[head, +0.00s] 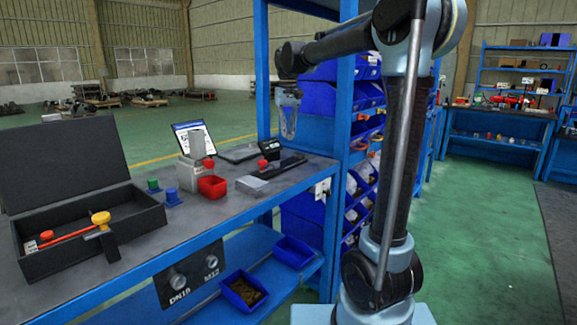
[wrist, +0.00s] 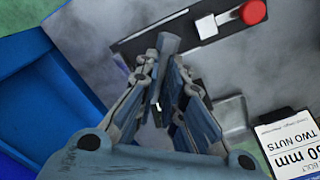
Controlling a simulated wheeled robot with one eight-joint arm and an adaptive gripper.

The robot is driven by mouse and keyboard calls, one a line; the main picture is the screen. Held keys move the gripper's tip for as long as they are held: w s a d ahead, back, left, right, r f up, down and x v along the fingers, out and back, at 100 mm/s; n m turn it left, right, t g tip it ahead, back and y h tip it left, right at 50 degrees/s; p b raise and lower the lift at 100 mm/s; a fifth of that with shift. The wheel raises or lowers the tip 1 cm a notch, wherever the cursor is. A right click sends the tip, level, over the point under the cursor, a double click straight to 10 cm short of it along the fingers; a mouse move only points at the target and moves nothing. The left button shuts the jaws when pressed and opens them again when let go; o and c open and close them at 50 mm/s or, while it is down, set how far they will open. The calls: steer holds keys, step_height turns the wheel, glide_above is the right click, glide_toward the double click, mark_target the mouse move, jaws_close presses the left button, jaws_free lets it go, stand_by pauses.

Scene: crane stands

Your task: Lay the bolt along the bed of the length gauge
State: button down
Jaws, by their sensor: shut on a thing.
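My gripper (wrist: 164,72) is shut on the bolt (wrist: 168,43), a grey cylinder whose end shows between the fingertips in the wrist view. The rest of the bolt is hidden by the fingers. In the head view my gripper (head: 288,120) hangs above the bench, and the bolt cannot be made out clearly there. The length gauge appears to be the dark bar (head: 288,166) on the bench, with a red knob (head: 262,163) beside it. In the wrist view the dark gauge bar (wrist: 138,43) lies beyond the fingertips, with a pale block (wrist: 207,25) and the red knob (wrist: 253,11).
A printed card (wrist: 290,145) and a metal piece (wrist: 229,115) are near the gripper. A blue shelf post (head: 343,110) rises at the bench's right end.

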mark_target(288, 162)
steer(key=m, duration=0.5)
steer(key=shift+r, duration=0.15)
steer(key=m, duration=0.5)
steer(key=shift+r, duration=0.1)
steer(key=shift+f, duration=5)
steer(key=shift+f, duration=0.1)
steer(key=c, duration=1.7)
jaws_free()
